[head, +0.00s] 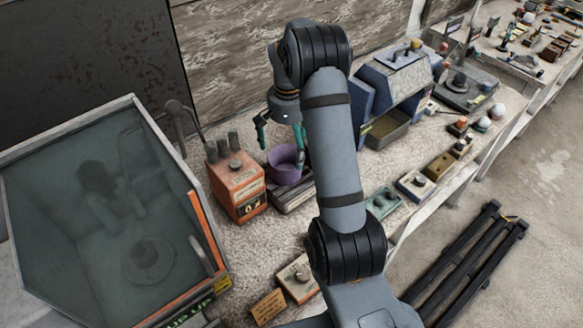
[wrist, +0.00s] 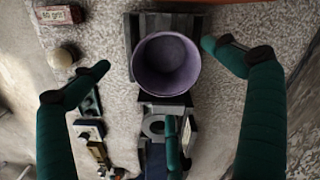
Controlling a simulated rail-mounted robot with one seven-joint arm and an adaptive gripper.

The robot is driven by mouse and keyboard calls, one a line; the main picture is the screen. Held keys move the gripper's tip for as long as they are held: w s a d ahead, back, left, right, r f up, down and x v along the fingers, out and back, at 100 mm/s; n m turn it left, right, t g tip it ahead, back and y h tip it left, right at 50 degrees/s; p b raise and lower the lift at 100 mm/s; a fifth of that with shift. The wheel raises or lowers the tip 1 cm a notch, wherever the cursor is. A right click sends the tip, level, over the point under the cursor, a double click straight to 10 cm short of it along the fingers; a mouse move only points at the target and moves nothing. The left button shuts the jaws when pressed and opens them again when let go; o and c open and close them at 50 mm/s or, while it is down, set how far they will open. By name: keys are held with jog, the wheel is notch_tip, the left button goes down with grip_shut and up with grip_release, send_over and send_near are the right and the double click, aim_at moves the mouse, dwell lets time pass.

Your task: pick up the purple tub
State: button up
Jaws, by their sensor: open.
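The purple tub (head: 286,167) is round, upright and open at the top. It stands on a dark grey block-like base (head: 296,193) on the bench, just right of an orange box. My gripper (head: 281,150) hangs above the tub with its teal fingers spread and nothing between them. In the wrist view the tub (wrist: 166,66) looks empty and lies between the spread left and right fingertips of my gripper (wrist: 157,56), with a third finger below it. I see no finger touching the tub. My arm hides part of the bench to its right in the head view.
The orange box (head: 236,186) with knobs stands close left of the tub. A glass-fronted cabinet (head: 110,210) is further left. A blue-grey machine (head: 395,85) stands behind right. Small boxes (head: 382,202) line the front edge. A block marked 60 grit (wrist: 58,15) lies nearby.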

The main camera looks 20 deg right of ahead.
aim_at(286, 164)
jog(key=f+p, duration=0.1)
jog(key=f, duration=0.1)
jog(key=f+p, duration=0.1)
jog(key=f, duration=0.2)
jog(key=w+f+p, duration=0.1)
jog(key=f, duration=0.2)
jog(key=shift+a, duration=0.2)
jog(key=shift+s, duration=0.1)
jog(key=c, duration=0.3)
jog(key=c, duration=1)
